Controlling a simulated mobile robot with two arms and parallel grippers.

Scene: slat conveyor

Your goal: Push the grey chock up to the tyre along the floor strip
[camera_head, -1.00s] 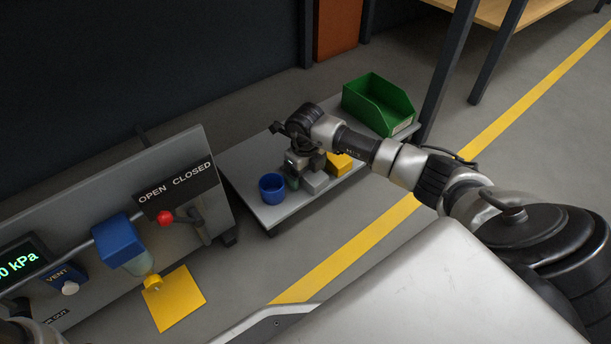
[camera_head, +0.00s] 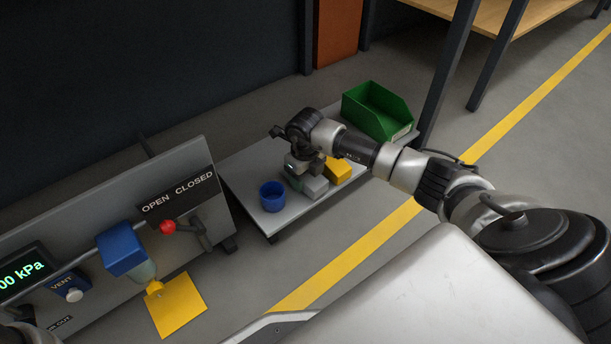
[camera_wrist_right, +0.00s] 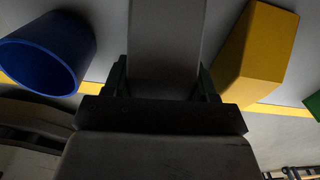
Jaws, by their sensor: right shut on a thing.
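A plain grey block (camera_head: 315,187), which may be the chock, sits on a low grey platform (camera_head: 287,220). My right gripper (camera_head: 297,168) reaches down to it from the right. In the right wrist view the block (camera_wrist_right: 165,45) fills the space between the two dark fingers, and my right gripper (camera_wrist_right: 163,85) is shut on it. The block's near end is hidden by the gripper. I see no tyre and cannot make out a floor strip on the platform. My left gripper is not in view.
A blue cup (camera_head: 272,196) stands left of the block and a yellow block (camera_head: 338,170) stands right of it. A green bin (camera_head: 378,112) is at the platform's far end. A panel with a red-knobbed lever (camera_head: 168,227) stands at left.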

